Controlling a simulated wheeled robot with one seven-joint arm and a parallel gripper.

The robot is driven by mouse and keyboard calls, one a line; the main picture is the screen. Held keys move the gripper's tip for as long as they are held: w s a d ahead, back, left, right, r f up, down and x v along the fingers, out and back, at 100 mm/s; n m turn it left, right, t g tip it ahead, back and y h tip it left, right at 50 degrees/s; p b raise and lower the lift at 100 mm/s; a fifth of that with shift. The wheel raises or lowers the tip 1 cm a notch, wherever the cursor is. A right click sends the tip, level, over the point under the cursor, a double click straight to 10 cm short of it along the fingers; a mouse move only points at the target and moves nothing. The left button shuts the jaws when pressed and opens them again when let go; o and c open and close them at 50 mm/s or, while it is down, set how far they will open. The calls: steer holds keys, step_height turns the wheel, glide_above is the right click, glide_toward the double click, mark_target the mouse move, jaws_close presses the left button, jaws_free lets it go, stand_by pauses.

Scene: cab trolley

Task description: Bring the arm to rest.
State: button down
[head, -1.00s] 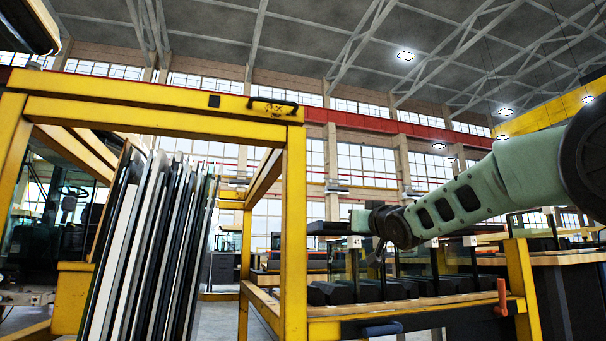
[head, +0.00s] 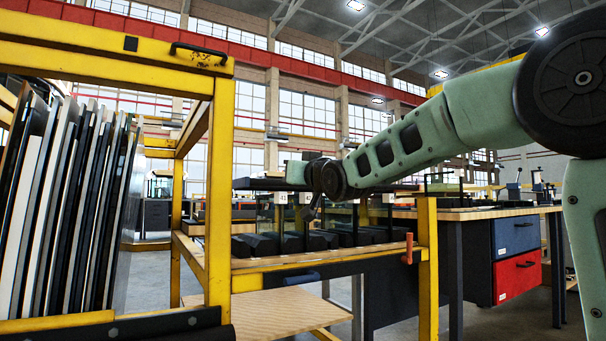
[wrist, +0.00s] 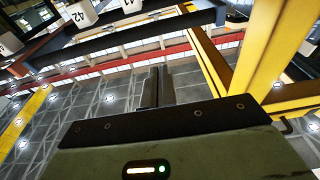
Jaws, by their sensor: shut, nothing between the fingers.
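My gripper (head: 312,212) is at the end of my green arm, in front of the yellow trolley's (head: 222,180) lower right part in the head view. It hangs just above a row of dark blocks (head: 340,238), overlapping it in the picture; whether it touches anything I cannot tell. In the wrist view my gripper (wrist: 155,88) shows its two dark fingers together with nothing between them. Yellow frame bars also show there, close on the right (wrist: 268,60).
Several upright panels (head: 70,200) stand in the trolley at left. White number tags (head: 281,199) hang over the blocks. An orange handle (head: 408,249) is at the trolley's right post. A workbench (head: 470,213) with blue and red drawers stands behind right.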

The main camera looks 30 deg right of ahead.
steer(key=shift+s+f+p, duration=0.2)
steer(key=shift+s+f, duration=0.2)
steer(key=shift+s, duration=0.35)
steer(key=shift+s+f+p, duration=0.15)
steer(key=shift+s+f, duration=0.25)
steer(key=shift+s, duration=0.3)
steer(key=shift+s+f+p, duration=0.2)
steer(key=shift+s+f, duration=0.2)
steer(key=shift+s, duration=0.35)
